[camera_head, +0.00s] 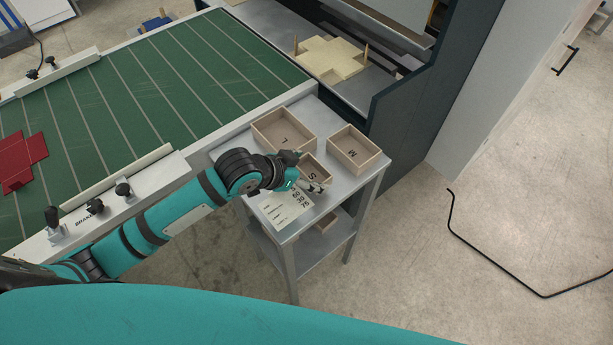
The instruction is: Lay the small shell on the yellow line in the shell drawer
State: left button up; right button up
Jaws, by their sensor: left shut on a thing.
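The small shell (316,168), an open wooden box marked S, is at the front of a small metal side table (362,186). My left gripper (312,186) is at its near edge and is shut on it. The gripper and wrist cover part of the shell's near side. I cannot tell whether the shell touches the tabletop. I cannot make out a shell drawer or a yellow line in this view. My right gripper is not in view.
An open box marked L (285,118) and one marked M (370,165) stand close behind the small shell. A printed card (287,207) lies in front. The green conveyor belt (130,100) carries a red blank (22,163). A dark machine side (400,130) rises behind the table.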

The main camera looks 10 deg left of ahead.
pick_arm(q)
jog(key=shift+s+f+p, duration=0.1)
jog(key=shift+f+p, duration=0.2)
jog(key=shift+f, duration=1.15)
jog(key=shift+f, duration=0.2)
jog(key=o, duration=0.8)
jog(key=shift+c, duration=0.2)
jog(key=shift+r, duration=0.15)
